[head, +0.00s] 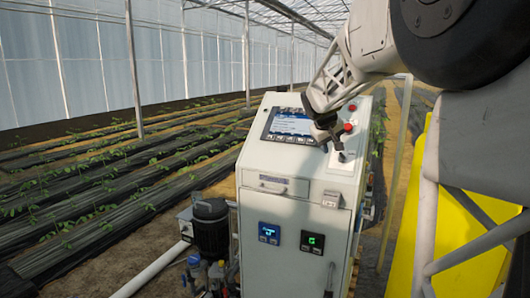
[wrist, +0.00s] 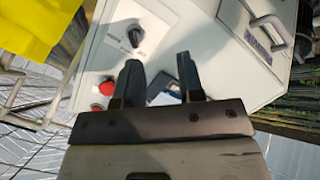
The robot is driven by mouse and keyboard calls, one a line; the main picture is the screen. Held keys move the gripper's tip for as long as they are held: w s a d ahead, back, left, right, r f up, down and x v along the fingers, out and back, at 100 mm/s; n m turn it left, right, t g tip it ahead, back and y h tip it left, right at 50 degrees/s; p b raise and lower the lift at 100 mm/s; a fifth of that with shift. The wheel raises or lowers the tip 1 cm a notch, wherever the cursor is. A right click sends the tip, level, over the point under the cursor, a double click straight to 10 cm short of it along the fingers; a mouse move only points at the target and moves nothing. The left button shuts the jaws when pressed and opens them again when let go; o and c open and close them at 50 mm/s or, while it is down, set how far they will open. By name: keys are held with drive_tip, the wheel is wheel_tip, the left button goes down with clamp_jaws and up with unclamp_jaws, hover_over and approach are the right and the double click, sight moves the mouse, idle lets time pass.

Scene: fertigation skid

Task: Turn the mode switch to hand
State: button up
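The mode switch appears to be the black knob (wrist: 135,36) on a pale plate of the cabinet's sloped top, in the wrist view. In the head view a small dark knob (head: 341,157) shows low on the right of that top. My gripper (wrist: 158,62) has its two dark fingers apart with nothing held between them. The knob lies beyond the left fingertip in the wrist view, apart from the fingers. In the head view my gripper (head: 325,138) hangs over the panel between screen and buttons. The knob's markings are too small to read.
The cabinet (head: 262,158) carries a lit screen (head: 287,126) left of my gripper and red buttons (head: 348,128) to its right. A drawer handle (head: 272,187) and two small displays are on its front. A yellow tank (head: 410,240) stands at right; a dark pump (head: 210,228) at left.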

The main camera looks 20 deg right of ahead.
approach(341, 153)
drive_tip(key=shift+w+d+f+h, duration=0.15)
drive_tip(key=shift+w+d+f, duration=0.1)
drive_tip(key=shift+f, duration=0.35)
drive_tip(key=shift+w+d+f+h, duration=0.15)
drive_tip(key=shift+w+d+f, duration=0.05)
drive_tip(key=shift+f, duration=0.4)
drive_tip(key=shift+f, duration=0.1)
drive_tip(key=shift+x, duration=3.85)
clamp_jaws()
